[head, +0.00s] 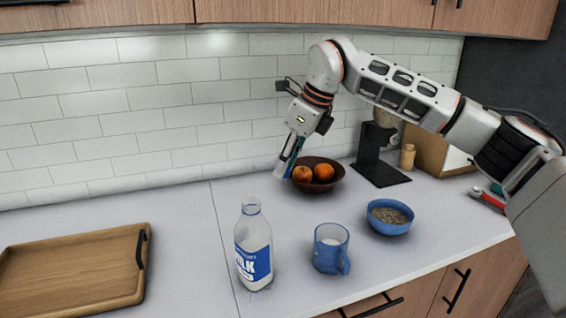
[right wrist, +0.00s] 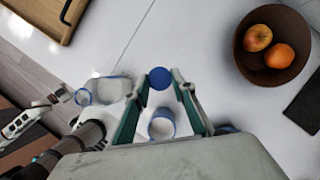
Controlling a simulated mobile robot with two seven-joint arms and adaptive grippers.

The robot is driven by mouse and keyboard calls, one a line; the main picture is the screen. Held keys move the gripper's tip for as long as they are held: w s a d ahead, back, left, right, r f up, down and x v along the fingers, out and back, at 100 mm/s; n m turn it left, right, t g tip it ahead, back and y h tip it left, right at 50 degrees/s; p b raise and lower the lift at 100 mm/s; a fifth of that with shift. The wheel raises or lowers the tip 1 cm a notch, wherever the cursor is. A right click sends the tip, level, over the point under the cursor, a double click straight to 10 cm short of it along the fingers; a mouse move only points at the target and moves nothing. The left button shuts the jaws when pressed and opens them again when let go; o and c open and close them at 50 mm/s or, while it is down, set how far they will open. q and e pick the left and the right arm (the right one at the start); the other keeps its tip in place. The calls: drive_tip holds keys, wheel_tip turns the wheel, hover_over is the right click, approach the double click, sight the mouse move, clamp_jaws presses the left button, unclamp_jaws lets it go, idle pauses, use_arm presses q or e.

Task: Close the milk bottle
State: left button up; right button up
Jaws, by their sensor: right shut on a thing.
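The milk bottle (head: 253,250) stands upright on the white counter with a blue "MILK" label, and its mouth at the top is open. It also shows from above in the right wrist view (right wrist: 112,89), left of the fingers. My right gripper (head: 287,168) is up behind and to the right of the bottle, apart from it, and it shows in the right wrist view (right wrist: 160,84). It is shut on a round blue cap (right wrist: 159,77), held between the fingertips. The cap is hard to make out in the head view.
A blue mug (head: 331,249) stands right of the bottle, with a blue bowl of food (head: 390,217) beyond. A brown bowl (head: 332,182) with orange fruit is behind. A wooden tray (head: 75,270) lies left. Counter between tray and bottle is clear.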

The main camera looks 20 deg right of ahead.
use_arm(q)
drive_tip(key=c, duration=1.1)
drive_tip(key=shift+s+d, duration=0.1)
drive_tip(key=shift+s, duration=0.1)
use_arm(e)
drive_tip(key=s+d+f+n+g+h, duration=0.1)
drive_tip(key=s+d+f+n+g, duration=0.1)
drive_tip(key=s+n, duration=0.7)
drive_tip(key=s+d+f+n+g, duration=0.2)
drive_tip(key=s+n+g, duration=0.3)
drive_tip(key=s+n, duration=0.5)
drive_tip(key=f+n, duration=0.1)
drive_tip(key=n, duration=0.3)
drive_tip(key=shift+d+f+h, duration=0.2)
drive_tip(key=shift+f+h, duration=0.05)
drive_tip(key=shift+h, duration=0.15)
